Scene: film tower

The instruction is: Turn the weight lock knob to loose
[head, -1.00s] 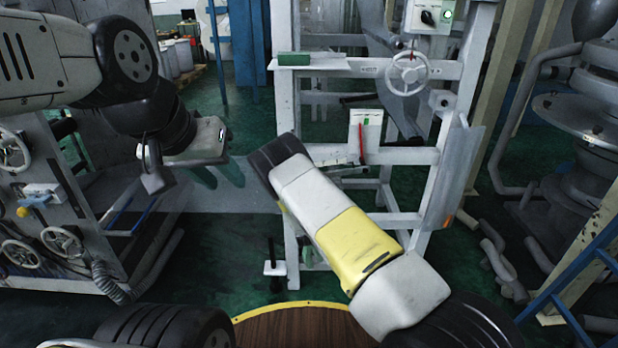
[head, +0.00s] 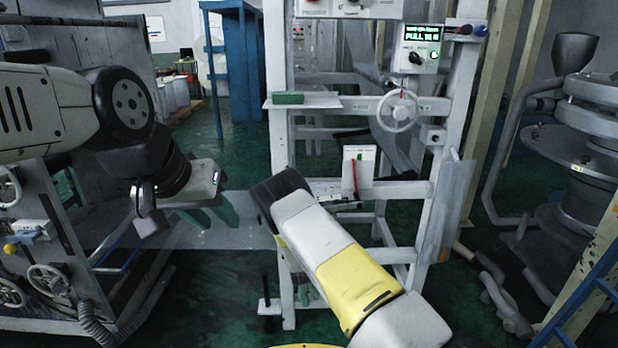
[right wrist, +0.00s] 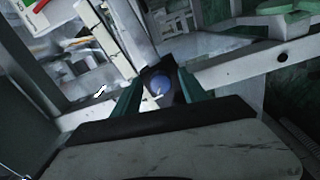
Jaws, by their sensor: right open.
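A blue round knob (right wrist: 162,88) on a dark mount shows in the right wrist view; I cannot tell for sure that it is the weight lock knob. My right gripper (right wrist: 158,77) is open, with its teal fingers on either side of the blue knob; whether they touch it is unclear. In the head view my right arm hides this gripper and the knob. My left gripper (head: 211,214) is at the left, its teal fingers apart and empty, away from the white tower frame (head: 282,150).
The tower carries a handwheel (head: 398,111), a control box (head: 418,47) with a black knob, a lit green display (head: 431,30) and a small white box (head: 359,165) with a red lever. A machine with handwheels (head: 48,279) stands left, a grey machine (head: 573,150) right.

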